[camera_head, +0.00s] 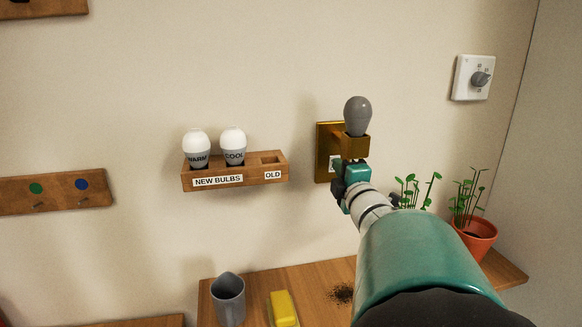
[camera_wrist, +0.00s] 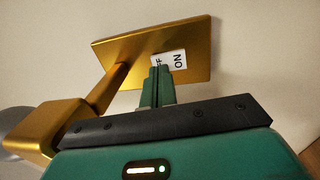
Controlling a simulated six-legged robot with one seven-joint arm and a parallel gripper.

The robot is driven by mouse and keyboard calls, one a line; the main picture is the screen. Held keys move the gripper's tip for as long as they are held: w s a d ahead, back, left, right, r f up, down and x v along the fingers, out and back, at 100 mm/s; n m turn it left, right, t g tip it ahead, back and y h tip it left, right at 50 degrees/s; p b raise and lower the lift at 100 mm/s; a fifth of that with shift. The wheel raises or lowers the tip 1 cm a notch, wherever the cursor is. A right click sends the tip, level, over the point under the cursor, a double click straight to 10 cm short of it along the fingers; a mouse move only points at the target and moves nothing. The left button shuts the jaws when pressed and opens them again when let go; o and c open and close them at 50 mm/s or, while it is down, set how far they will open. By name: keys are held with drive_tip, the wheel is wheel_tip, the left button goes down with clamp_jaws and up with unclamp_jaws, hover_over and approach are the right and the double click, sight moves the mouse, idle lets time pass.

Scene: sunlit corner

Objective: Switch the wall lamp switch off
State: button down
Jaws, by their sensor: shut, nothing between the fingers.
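The wall lamp (camera_head: 329,135) is a brass plate on the wall with a bracket holding a grey bulb (camera_head: 357,115). The bulb shows no glow. The white switch (camera_wrist: 179,61) is set in the brass plate (camera_wrist: 196,48), with ON to the right and a partly hidden OFF to the left in the wrist view. My gripper (camera_wrist: 157,74) is shut and empty, its fingertips at the OFF side of the switch. I cannot tell whether they touch it. In the head view my gripper (camera_head: 338,172) covers much of the switch.
A wooden rack (camera_head: 235,174) with WARM and COOL bulbs hangs left of the lamp. A dial (camera_head: 473,78) is on the wall at upper right.

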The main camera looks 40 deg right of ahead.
drive_tip(key=shift+w+d, duration=0.15)
drive_tip(key=shift+w, duration=0.25)
drive_tip(key=shift+s, duration=0.1)
idle(0.3)
idle(0.4)
